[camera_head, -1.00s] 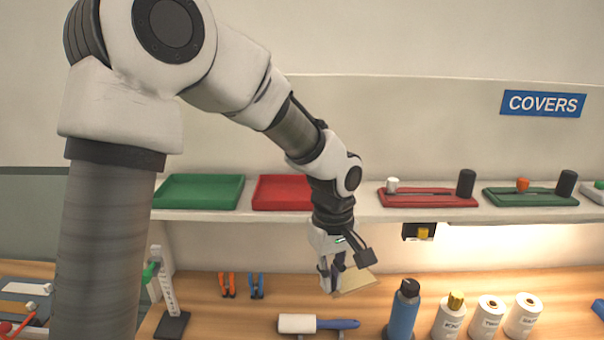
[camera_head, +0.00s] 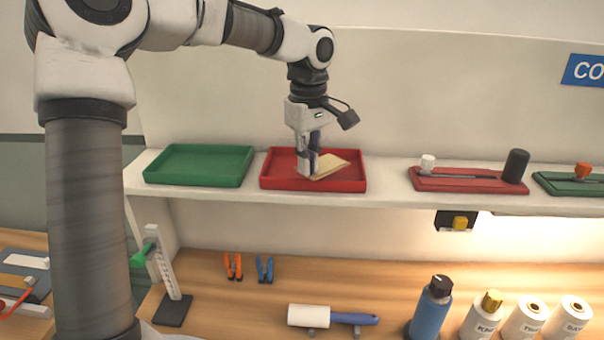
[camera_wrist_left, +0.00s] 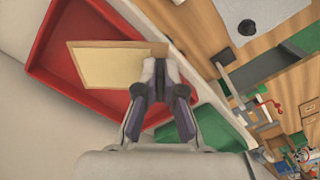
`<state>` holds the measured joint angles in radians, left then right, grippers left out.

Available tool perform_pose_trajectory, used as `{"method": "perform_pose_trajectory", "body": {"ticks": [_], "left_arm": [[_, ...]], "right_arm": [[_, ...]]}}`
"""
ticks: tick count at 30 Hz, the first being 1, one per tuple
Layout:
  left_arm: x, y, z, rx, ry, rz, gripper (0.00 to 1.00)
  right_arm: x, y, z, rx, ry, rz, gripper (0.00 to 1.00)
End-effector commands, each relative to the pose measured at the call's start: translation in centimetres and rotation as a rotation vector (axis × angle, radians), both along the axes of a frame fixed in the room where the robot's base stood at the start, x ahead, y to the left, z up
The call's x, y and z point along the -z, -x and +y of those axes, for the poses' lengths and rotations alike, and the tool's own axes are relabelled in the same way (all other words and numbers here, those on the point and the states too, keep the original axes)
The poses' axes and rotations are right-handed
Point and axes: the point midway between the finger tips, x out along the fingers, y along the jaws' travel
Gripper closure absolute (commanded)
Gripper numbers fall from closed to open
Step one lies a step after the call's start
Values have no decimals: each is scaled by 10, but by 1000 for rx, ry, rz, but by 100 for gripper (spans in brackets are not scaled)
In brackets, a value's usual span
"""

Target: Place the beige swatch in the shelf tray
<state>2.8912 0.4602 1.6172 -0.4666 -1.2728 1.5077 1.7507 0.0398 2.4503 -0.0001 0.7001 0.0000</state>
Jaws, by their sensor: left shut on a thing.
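The beige swatch (camera_head: 328,166) is a flat pale square with a tan border. It also shows in the left wrist view (camera_wrist_left: 105,68). My left gripper (camera_head: 307,172) is shut on one edge of it, at the swatch's right side in the wrist view (camera_wrist_left: 158,85). The swatch is over the red tray (camera_head: 350,184) on the shelf, within its outline; I cannot tell whether it touches the tray floor. The tray's red wall shows in the wrist view (camera_wrist_left: 55,85). A green tray (camera_head: 198,182) stands to the left. My right gripper is not in view.
The shelf (camera_head: 390,190) holds a red slider board (camera_head: 465,184) to the right.

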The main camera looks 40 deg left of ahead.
Motion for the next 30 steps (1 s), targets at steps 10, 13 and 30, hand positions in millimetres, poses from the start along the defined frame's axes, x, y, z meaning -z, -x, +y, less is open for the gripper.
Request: {"method": "perform_pose_trajectory", "body": {"ticks": [10,13,30], "left_arm": [[6,-27,45,0,1,3,100],[23,-27,45,2,2,5,100],[41,-28,45,1,0,0,68]], "right_arm": [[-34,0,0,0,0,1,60],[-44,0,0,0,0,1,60],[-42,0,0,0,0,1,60]]}}
